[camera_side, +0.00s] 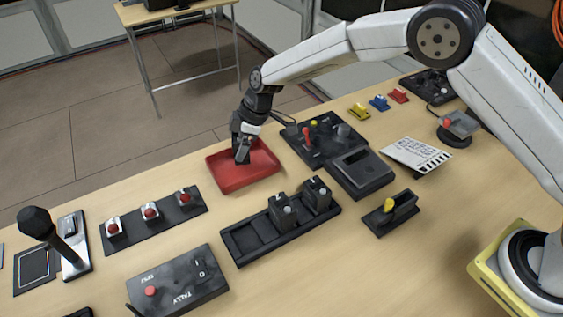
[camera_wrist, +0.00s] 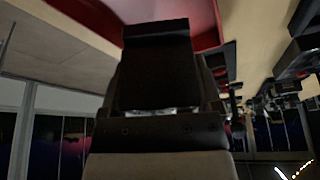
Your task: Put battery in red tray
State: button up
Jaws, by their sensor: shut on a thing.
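The red tray (camera_side: 262,172) lies on the table at the far edge, left of the control panel. My gripper (camera_side: 242,146) points down over the tray and is shut on a dark battery (camera_side: 241,156). The battery is within the tray's outline; whether it touches the tray floor I cannot tell. In the wrist view the battery (camera_wrist: 160,65) is a large black block filling the middle, with the red tray (camera_wrist: 204,12) behind it. My fingers are mostly hidden there by the battery and shadow.
A black charger rack (camera_side: 247,240) in front of the tray holds two similar dark blocks (camera_side: 283,211). A strip of red buttons (camera_side: 151,213) is left of the tray. A joystick panel (camera_side: 324,139) and a black box (camera_side: 361,172) stand close on the right.

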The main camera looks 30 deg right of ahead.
jog(key=shift+w+f, duration=0.15)
jog(key=shift+f, duration=0.1)
jog(key=shift+w+a+f, duration=0.1)
jog(key=shift+f, duration=1.4)
jog(key=shift+f, duration=0.15)
jog(key=o, duration=1.3)
jog(key=shift+o, duration=0.2)
jog(key=v, duration=1.2)
